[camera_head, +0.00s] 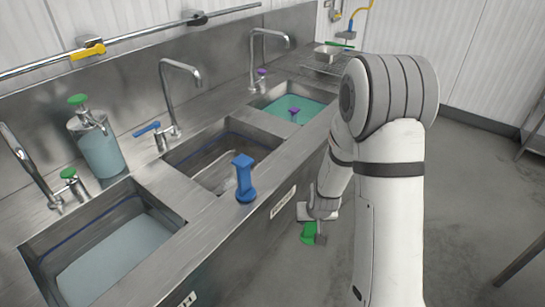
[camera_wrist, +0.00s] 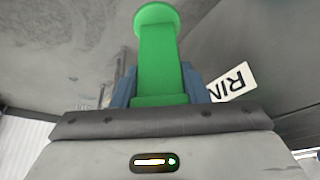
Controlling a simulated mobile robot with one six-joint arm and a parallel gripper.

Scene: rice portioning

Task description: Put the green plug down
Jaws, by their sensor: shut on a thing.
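The green plug (camera_head: 308,233) is in my gripper (camera_head: 319,226), held in front of the sink counter and below its top edge. The wrist view shows the plug (camera_wrist: 158,55) between the two blue fingers of my gripper (camera_wrist: 160,88), its round end pointing away from the wrist. Part of the plug is hidden by the gripper in the head view.
A steel counter (camera_head: 205,200) has three sinks; the left (camera_head: 130,245) and far (camera_head: 300,103) ones hold liquid. A blue plug (camera_head: 244,180) stands upright on the front rim. A purple plug (camera_head: 294,113) is in the far sink. A soap dispenser (camera_head: 100,150) stands behind.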

